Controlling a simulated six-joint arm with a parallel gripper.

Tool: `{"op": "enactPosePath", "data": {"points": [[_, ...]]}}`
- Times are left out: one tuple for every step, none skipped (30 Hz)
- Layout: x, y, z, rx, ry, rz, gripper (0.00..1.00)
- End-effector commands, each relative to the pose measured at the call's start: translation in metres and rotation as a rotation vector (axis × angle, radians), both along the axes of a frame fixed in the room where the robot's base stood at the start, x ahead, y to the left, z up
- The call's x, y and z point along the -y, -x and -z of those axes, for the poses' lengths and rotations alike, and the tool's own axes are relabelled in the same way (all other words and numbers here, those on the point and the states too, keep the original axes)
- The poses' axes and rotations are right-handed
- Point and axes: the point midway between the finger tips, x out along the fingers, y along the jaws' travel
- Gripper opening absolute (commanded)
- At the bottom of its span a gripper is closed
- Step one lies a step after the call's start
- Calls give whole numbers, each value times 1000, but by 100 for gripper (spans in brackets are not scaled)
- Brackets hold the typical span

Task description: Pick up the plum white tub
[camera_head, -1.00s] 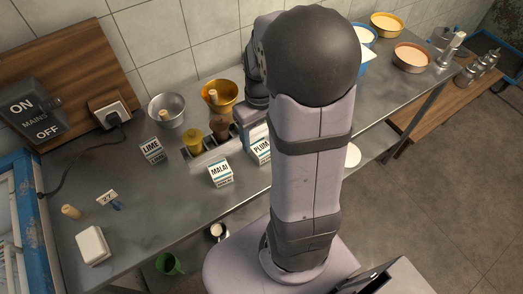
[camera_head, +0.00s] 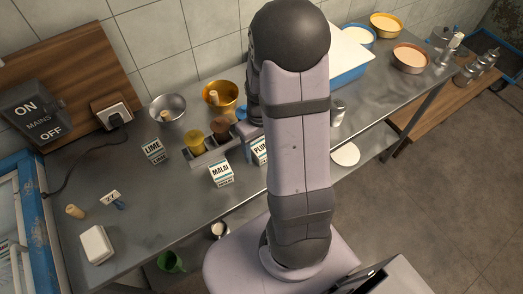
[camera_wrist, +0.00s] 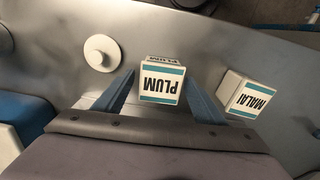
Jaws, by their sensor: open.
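The plum white tub (camera_wrist: 161,82) is a white box with a teal band and the word PLUM. In the wrist view it sits between the two fingers of my open gripper (camera_wrist: 158,92), and I cannot tell whether either finger touches it. In the head view the plum tub (camera_head: 260,151) is partly hidden behind my arm, and my fingers are mostly hidden too. The similar white tub marked MALAI (camera_head: 221,172) stands to its left there; in the wrist view the MALAI tub (camera_wrist: 246,96) is just right of the right finger.
A tub marked LIME (camera_head: 154,151) stands further left. A rack (camera_head: 205,155) with a yellow-topped container is behind the tubs. A round white disc (camera_head: 346,155) lies right of my arm.

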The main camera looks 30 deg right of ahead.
Motion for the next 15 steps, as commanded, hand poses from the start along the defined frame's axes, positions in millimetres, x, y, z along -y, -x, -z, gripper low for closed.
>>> {"op": "enactPosePath", "data": {"points": [[0,0,0,0,0,0,64],[0,0,0,0,0,0,64],[0,0,0,0,0,0,64],[0,0,0,0,0,0,64],[0,0,0,0,0,0,64],[0,0,0,0,0,0,57],[0,0,0,0,0,0,50],[0,0,0,0,0,0,43],[0,0,0,0,0,0,33],[0,0,0,0,0,0,26],[0,0,0,0,0,0,20],[0,0,0,0,0,0,20],[0,0,0,0,0,0,20],[0,0,0,0,0,0,20],[0,0,0,0,0,0,20]]}}
